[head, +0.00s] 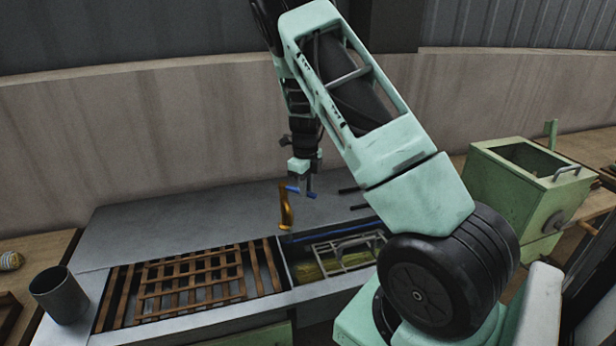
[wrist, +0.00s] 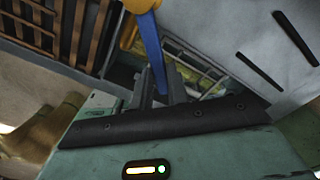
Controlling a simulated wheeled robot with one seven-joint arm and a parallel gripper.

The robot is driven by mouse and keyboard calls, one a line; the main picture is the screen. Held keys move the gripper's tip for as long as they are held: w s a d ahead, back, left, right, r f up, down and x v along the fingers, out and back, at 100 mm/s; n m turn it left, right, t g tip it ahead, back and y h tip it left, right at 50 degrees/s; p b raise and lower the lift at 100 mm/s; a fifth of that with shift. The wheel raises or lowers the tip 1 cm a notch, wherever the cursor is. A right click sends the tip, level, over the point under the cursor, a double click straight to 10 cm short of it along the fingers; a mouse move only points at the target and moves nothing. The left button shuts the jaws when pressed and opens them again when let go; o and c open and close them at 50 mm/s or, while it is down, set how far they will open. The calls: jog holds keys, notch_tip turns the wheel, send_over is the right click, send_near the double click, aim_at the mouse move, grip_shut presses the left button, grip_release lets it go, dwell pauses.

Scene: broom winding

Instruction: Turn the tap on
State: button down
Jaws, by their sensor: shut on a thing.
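The brass-orange tap (head: 286,207) stands at the back edge of the sink basin in the head view. Its blue lever handle (head: 294,190) sticks out to the right from its top. My gripper (head: 308,188) points down over the handle from above. In the wrist view the blue handle (wrist: 151,45) runs down between my fingers (wrist: 158,80), which are shut on it. The orange tap body (wrist: 142,5) shows at the top edge of that view. The inner contact of the fingers is partly hidden.
A wooden slatted rack (head: 190,283) covers the left of the basin. A wire rack (head: 345,255) sits in the right part. A grey cup (head: 60,294) stands at the left, and a green hopper box (head: 525,185) at the right. A wall (head: 150,140) rises behind the counter.

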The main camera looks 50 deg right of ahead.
aim_at(297, 191)
jog(key=shift+a+m+p, duration=0.85)
jog(key=shift+m+p, duration=0.1)
jog(key=shift+m, duration=0.3)
jog(key=shift+a+m+p, duration=0.8)
jog(key=shift+m+p, duration=0.1)
jog(key=shift+m, duration=0.35)
jog(key=c, duration=1.4)
grip_release()
jog(key=shift+o, duration=0.2)
notch_tip(297, 191, up, 18)
jog(key=b, duration=0.2)
jog(key=shift+f, duration=0.25)
